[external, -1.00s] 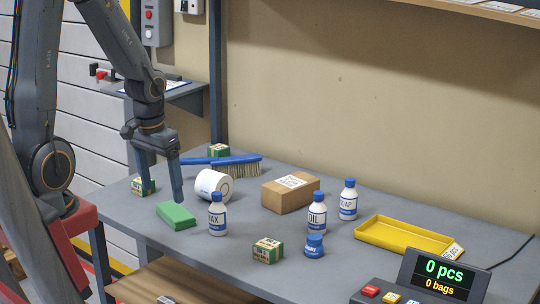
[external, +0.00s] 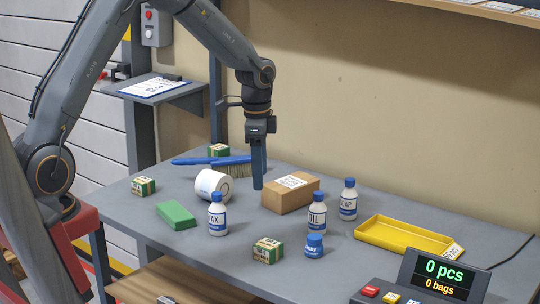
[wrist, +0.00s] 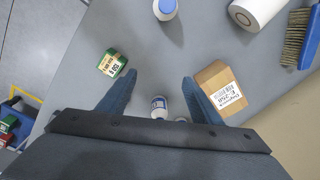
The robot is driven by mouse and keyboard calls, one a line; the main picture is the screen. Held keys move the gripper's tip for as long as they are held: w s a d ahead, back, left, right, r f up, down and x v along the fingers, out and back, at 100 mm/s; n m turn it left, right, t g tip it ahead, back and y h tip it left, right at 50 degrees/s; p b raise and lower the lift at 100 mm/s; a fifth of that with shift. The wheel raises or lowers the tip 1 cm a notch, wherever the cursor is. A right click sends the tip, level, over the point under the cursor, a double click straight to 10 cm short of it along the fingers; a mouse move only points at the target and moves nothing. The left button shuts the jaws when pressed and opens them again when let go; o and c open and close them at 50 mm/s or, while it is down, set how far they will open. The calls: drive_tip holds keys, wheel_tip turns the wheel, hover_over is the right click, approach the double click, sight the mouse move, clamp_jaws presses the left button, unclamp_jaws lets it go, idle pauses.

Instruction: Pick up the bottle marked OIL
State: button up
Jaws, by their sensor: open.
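The bottle marked OIL (external: 317,215) is white with a blue cap and stands upright on the table, right of centre in the external view. My gripper (external: 258,186) points down in front of the wall, left of the OIL bottle and apart from it, by the left end of the cardboard box. In the wrist view my gripper's fingers (wrist: 159,78) are spread with nothing held. A white and blue container (wrist: 159,106) shows low between them, probably the OIL bottle; its label is not readable there.
A cardboard box (external: 291,193) stands behind the OIL bottle. A blue jar (external: 314,246) is just in front, and the SOAP bottle (external: 348,199) is behind to the right. The WAX bottle (external: 217,215), a green box (external: 268,250) and a yellow tray (external: 405,236) stand around.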

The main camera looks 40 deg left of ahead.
sight(320, 194)
drive_tip(key=w+d+f+m, duration=0.1)
drive_tip(key=w+d+m, duration=0.1)
drive_tip(key=w+d, duration=0.1)
drive_tip(key=w+d+f+m, duration=0.1)
drive_tip(key=w+d+m, duration=0.1)
drive_tip(key=w+d, duration=0.1)
drive_tip(key=w+d+f+m, duration=0.2)
drive_tip(key=w+d+m, duration=0.1)
drive_tip(key=d, duration=0.1)
drive_tip(key=shift+w+d+f+g, duration=0.1)
drive_tip(key=shift+w+d+g, duration=0.15)
drive_tip(key=shift+d+g, duration=0.05)
drive_tip(key=shift+w+d+f+m, duration=0.15)
drive_tip(key=shift+d+f+m, duration=0.05)
drive_tip(key=shift+d+m, duration=0.1)
drive_tip(key=shift+a+f+p, duration=0.1)
drive_tip(key=shift+f+p, duration=1.55)
drive_tip(key=shift+f, duration=2.1)
